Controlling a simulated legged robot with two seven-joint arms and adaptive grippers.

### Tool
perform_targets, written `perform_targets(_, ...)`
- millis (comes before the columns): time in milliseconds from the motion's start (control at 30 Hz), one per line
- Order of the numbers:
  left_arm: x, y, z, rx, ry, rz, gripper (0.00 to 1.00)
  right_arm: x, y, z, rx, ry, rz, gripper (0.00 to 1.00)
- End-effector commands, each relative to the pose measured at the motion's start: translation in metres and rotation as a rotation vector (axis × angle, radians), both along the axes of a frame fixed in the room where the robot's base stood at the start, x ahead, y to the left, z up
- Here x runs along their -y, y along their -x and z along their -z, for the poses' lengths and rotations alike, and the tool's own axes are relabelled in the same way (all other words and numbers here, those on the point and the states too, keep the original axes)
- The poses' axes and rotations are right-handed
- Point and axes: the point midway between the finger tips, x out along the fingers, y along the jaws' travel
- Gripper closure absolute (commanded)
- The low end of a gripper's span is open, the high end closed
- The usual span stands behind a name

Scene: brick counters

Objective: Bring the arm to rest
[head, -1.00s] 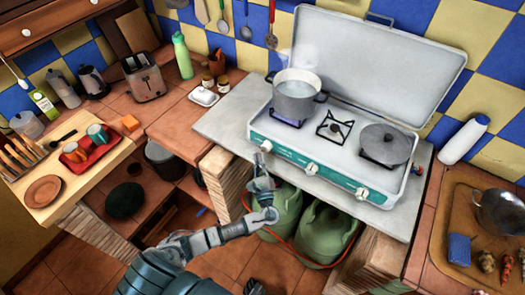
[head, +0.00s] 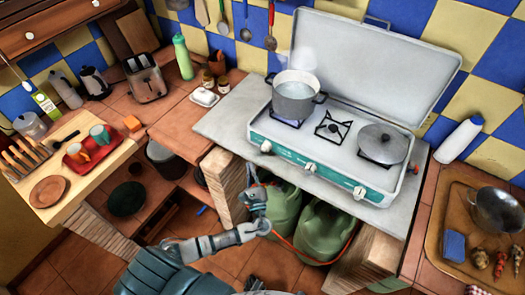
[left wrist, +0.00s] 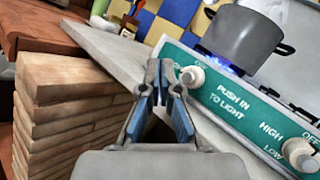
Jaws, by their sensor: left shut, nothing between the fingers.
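My left arm comes in from the bottom of the head view. Its left gripper (head: 253,178) is shut and empty, in front of the camp stove (head: 278,152) and below the grey counter slab's front edge. In the left wrist view the gripper's fingertips (left wrist: 166,76) meet with nothing between them. The stove's left knob (left wrist: 192,77) and green front panel (left wrist: 235,98) lie to the right of the fingers and look apart from them. My right gripper cannot be made out.
A steaming pot (head: 293,97) stands over a blue flame (head: 287,123) on the left burner. Green gas bottles (head: 322,230) stand below the slab, near my arm. Stacked wood or brick pillars (head: 224,184) flank that space.

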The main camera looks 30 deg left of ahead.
Motion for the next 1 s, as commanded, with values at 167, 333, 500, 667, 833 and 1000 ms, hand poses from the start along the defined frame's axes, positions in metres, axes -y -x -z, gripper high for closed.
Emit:
perform_targets(167,0.000,0.000,0.000,0.000,0.000,0.000,1.00,0.000,0.000,0.001,0.000,0.000,0.000,0.69)
perform_targets(333,0.000,0.000,0.000,0.000,0.000,0.000,1.00,0.000,0.000,0.000,0.000,0.000,0.000,0.69)
perform_targets(500,-0.003,-0.002,0.016,-0.032,0.035,0.005,1.00,0.000,0.002,0.002,-0.002,0.000,0.000,0.69)
perform_targets(667,-0.016,0.000,0.102,-0.192,0.242,0.017,1.00,0.002,0.011,0.013,-0.009,0.001,-0.002,0.69)
perform_targets(833,-0.027,0.040,0.239,-0.380,0.646,-0.037,1.00,0.004,0.025,0.028,-0.019,0.002,-0.004,0.69)
perform_targets(1000,-0.018,0.121,0.359,-0.467,1.101,-0.197,1.00,0.006,0.039,0.042,-0.027,0.003,-0.006,0.69)
